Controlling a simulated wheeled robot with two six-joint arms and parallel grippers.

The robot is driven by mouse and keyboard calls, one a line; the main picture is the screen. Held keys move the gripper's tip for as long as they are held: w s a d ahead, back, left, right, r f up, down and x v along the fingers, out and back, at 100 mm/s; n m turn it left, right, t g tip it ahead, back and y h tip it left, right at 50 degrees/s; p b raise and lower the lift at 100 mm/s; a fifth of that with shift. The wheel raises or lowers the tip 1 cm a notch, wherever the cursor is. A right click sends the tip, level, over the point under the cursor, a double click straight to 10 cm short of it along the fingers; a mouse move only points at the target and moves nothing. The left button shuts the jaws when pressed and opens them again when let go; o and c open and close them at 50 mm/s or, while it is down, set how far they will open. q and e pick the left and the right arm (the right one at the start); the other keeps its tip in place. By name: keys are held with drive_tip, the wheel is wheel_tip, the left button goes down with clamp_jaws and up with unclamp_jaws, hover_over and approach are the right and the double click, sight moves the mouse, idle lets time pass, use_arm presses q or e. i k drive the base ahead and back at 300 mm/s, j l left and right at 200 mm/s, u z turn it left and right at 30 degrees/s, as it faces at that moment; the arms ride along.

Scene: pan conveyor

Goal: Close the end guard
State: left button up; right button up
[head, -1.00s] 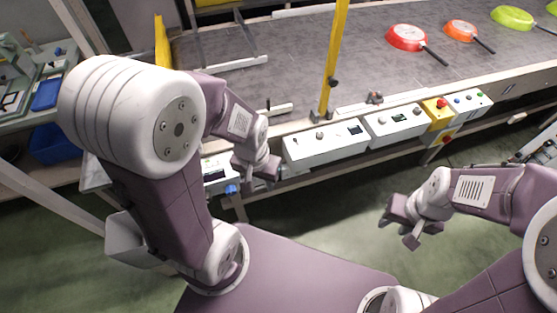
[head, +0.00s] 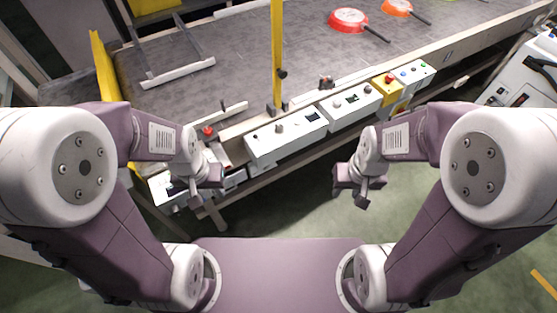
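A yellow upright panel (head: 105,68) stands at the left end of the grey conveyor (head: 240,62); it looks like the end guard, but I cannot be sure. A grey frame with a white bar (head: 178,73) lies on or just above the belt beside it. My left gripper (head: 210,180) is in front of the conveyor's near left corner, apart from the yellow panel. My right gripper (head: 357,185) hangs over the floor in front of the control boxes. Neither gripper visibly holds anything; their finger gaps are too small to read.
White control boxes (head: 287,139) line the conveyor's near edge, with a yellow box (head: 388,90) further right. A yellow post (head: 277,50) rises from that edge. A red pan (head: 348,20) and an orange pan (head: 397,8) lie on the belt. Green floor (head: 290,205) is clear between my grippers.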

sight(107, 93)
drive_tip(key=k+j, duration=0.3)
drive_tip(key=j, duration=0.15)
drive_tip(key=k+j, duration=0.25)
drive_tip(key=j, duration=0.15)
drive_tip(key=k+j, duration=0.3)
drive_tip(key=j, duration=1.95)
drive_tip(key=i+j, duration=0.1)
drive_tip(key=j, duration=0.35)
drive_tip(key=k+l+u, duration=0.1)
drive_tip(key=l+u, duration=0.25)
drive_tip(key=k+l+u, duration=0.15)
drive_tip(key=l+u, duration=0.15)
drive_tip(key=l, duration=0.15)
drive_tip(key=k+l+u, duration=0.2)
drive_tip(key=l+u, duration=0.15)
drive_tip(key=i+l+u, duration=0.15)
drive_tip(key=l+u, duration=0.75)
drive_tip(key=l, duration=0.2)
drive_tip(key=l+u, duration=0.45)
drive_tip(key=l, duration=0.15)
